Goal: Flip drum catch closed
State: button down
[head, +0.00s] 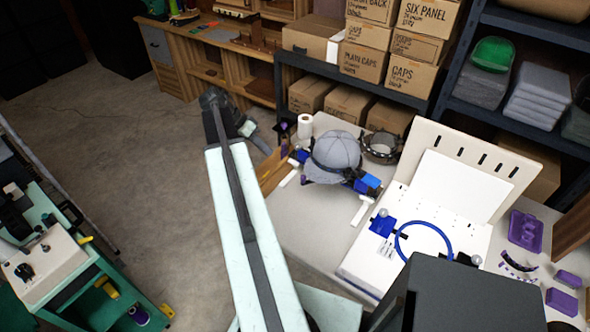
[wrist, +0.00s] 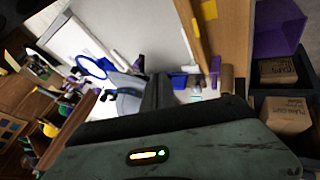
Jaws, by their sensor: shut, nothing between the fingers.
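A grey cap (head: 337,152) sits on a drum holder with blue parts (head: 368,185) on the pale table in the head view. A dark strap runs around the cap's lower edge. The drum catch is too small to make out, so I cannot tell its position. My gripper (head: 262,145) is left of the cap, apart from it, near a wooden board. In the wrist view my gripper's dark fingers (wrist: 158,92) are together with nothing between them. Blue parts (wrist: 180,80) show just beyond the fingers, partly hidden.
A white board with a blue hoop (head: 425,240) lies right of the cap; the hoop also shows in the wrist view (wrist: 91,67). A black ring-shaped fixture (head: 382,147) and a white roll (head: 304,126) stand near the cap. Shelved boxes (head: 363,62) are behind.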

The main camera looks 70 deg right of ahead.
jog(key=shift+s+d, duration=0.25)
jog(key=shift+s, duration=0.15)
jog(key=s+f+b, duration=0.8)
jog(key=s, duration=0.1)
jog(key=shift+s+d, duration=0.2)
jog(key=shift+a, duration=0.1)
